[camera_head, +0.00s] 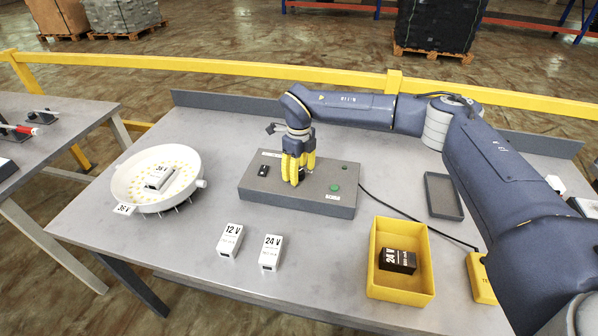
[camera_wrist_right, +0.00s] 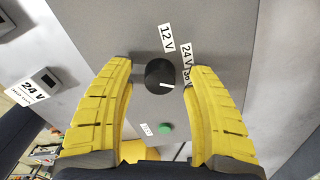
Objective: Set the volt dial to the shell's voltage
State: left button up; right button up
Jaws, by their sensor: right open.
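The grey control box (camera_head: 270,190) stands mid-table. In the right wrist view its black volt dial (camera_wrist_right: 158,72) has a white pointer mark directed right, close to the third label (camera_wrist_right: 187,76), which a finger partly covers. The 12 V label (camera_wrist_right: 167,38) and 24 V label (camera_wrist_right: 186,54) are above it. My right gripper (camera_head: 297,180) is over the dial, its yellow fingers open on either side; I cannot tell if they touch it. The white round shell (camera_head: 125,188) at left carries a tag (camera_head: 124,209) that reads 36 V. My left gripper is not in view.
White 12 V (camera_head: 230,240) and 24 V (camera_head: 270,252) boxes stand in front. A yellow bin (camera_head: 376,260) holds a dark 24 V box (camera_head: 397,261). The control box has a green button (camera_wrist_right: 166,127) and black switch (camera_head: 264,171). A grey tray (camera_head: 444,196) lies right.

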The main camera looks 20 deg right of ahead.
aim_at(299, 171)
notch_tip(299, 171, up, 12)
dwell(0.6)
jog(key=shift+f, duration=0.1)
